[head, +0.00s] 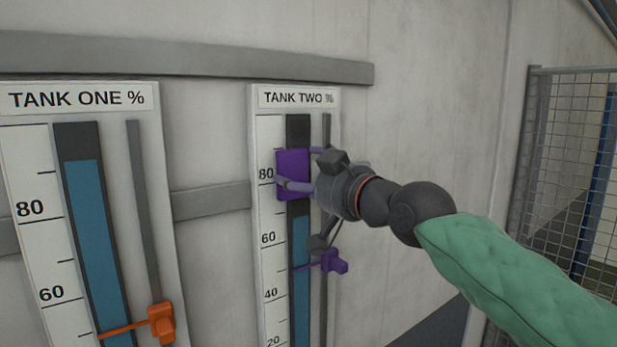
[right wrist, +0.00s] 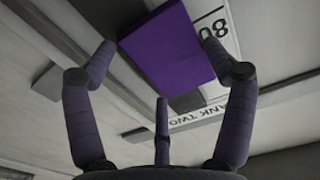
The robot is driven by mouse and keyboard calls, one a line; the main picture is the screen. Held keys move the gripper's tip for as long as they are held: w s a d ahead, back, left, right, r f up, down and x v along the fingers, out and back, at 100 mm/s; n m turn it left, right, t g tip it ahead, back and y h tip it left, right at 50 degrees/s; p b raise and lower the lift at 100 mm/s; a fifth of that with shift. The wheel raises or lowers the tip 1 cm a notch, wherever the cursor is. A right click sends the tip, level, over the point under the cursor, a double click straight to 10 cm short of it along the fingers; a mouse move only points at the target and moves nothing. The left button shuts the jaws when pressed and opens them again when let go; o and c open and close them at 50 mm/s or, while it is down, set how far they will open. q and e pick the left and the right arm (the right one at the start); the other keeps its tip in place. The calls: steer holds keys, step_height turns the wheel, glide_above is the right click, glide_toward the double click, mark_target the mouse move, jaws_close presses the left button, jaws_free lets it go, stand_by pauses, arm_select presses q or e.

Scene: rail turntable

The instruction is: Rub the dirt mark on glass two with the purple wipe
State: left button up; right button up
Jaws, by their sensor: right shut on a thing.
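The purple wipe (head: 293,161) is a flat block at the tank two glass (head: 301,255), near the 80 mark and above the blue level. My right gripper (head: 301,167) is shut on the wipe. In the right wrist view the wipe (right wrist: 168,52) sits between the fingertips of my right gripper (right wrist: 160,48). No dirt mark shows; the wipe and gripper cover part of the glass. I cannot tell whether the wipe touches the glass. My left gripper is not in view.
A purple pointer slider (head: 335,262) sits on the tank two rail, just below my right gripper. The tank one gauge (head: 85,230) with an orange slider (head: 161,323) stands at the left. A mesh fence (head: 570,160) stands at the right.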

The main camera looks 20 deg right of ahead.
mark_target(302, 158)
steer(key=shift+d, duration=0.1)
steer(key=shift+w+d+b, duration=0.35)
steer(key=shift+d+b, duration=0.35)
steer(key=shift+d, duration=0.2)
steer(key=shift+w+d+b, duration=0.3)
steer(key=shift+d+b, duration=0.4)
steer(key=shift+d, duration=0.2)
steer(key=shift+s+a+r+p, duration=0.3)
steer(key=shift+a+r+p, duration=0.5)
steer(key=shift+a+p, duration=0.3)
steer(key=shift+s+a+r+p, duration=0.25)
steer(key=shift+a+r+p, duration=0.55)
steer(key=shift+p, duration=0.45)
steer(key=shift+r+p, duration=0.65)
steer(key=shift+r, duration=0.85)
steer(key=shift+w+d+f+b, duration=0.1)
steer(key=shift+w+d+b, duration=0.25)
steer(key=shift+d, duration=0.6)
steer(key=shift+w+d+b, duration=0.2)
steer(key=shift+w+d, duration=0.1)
steer(key=shift+d, duration=0.6)
steer(key=shift+s, duration=0.1)
